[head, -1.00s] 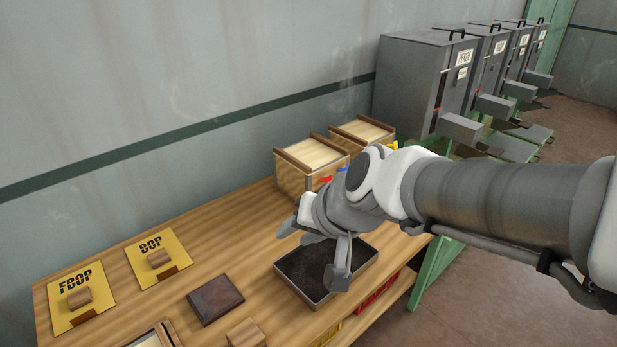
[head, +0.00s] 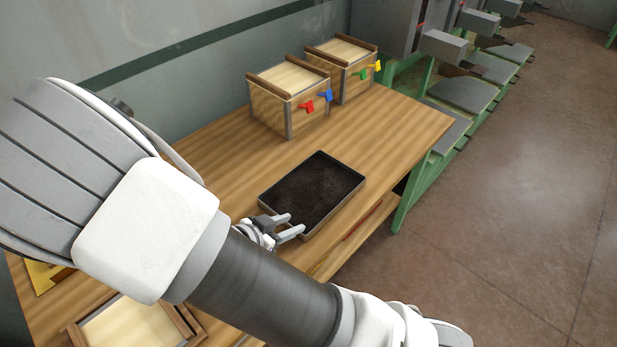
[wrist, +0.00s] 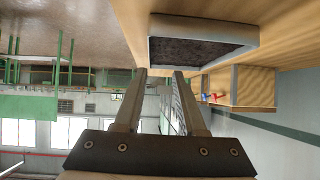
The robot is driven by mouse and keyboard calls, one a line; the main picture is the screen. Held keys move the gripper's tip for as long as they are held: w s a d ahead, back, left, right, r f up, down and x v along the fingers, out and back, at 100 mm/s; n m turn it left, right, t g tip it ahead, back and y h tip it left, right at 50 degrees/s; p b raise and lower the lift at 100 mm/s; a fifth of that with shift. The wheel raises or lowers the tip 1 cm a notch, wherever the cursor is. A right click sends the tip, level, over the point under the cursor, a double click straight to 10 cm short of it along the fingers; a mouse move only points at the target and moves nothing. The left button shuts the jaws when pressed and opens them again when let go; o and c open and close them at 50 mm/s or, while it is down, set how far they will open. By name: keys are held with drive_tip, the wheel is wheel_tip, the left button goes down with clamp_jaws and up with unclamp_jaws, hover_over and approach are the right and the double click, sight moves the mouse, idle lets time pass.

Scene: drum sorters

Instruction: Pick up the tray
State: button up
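The tray (head: 346,199) is a shallow rectangular metal tray with dark granular stuff in it. It lies flat on the wooden bench near its front edge in the head view. In the wrist view the tray (wrist: 205,20) shows upper middle, just beyond the fingertips. My gripper (head: 295,224) is at the tray's near-left end, its two fingers pointing toward it. In the wrist view my gripper (wrist: 160,72) has its fingers apart with nothing between them. I cannot tell whether a fingertip touches the rim.
Two wooden boxes (head: 288,100) with coloured tabs stand behind the tray. A wooden frame (head: 130,325) lies at the near left, partly behind my arm. Grey machines on green stands (head: 425,150) are to the right. The bench around the tray's far side is clear.

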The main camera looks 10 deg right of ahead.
drive_tip(key=h, duration=0.1)
drive_tip(key=b, duration=0.3)
approach(331, 213)
drive_tip(key=x, duration=0.6)
drive_tip(key=shift+w+d+f, duration=0.15)
drive_tip(key=shift+w+d, duration=0.05)
drive_tip(key=shift+w, duration=0.05)
drive_tip(key=shift+w+d+f+b, duration=0.35)
drive_tip(key=shift+w+d, duration=0.25)
drive_tip(key=shift+d, duration=0.2)
drive_tip(key=shift+w+d+f+b, duration=0.2)
drive_tip(key=shift+w+d+b, duration=0.3)
drive_tip(key=shift+w+d, duration=0.2)
drive_tip(key=shift+w+d+f+b, duration=0.35)
drive_tip(key=shift+w+d, duration=0.2)
drive_tip(key=shift+d, duration=0.3)
drive_tip(key=shift+r, duration=0.1)
clamp_jaws()
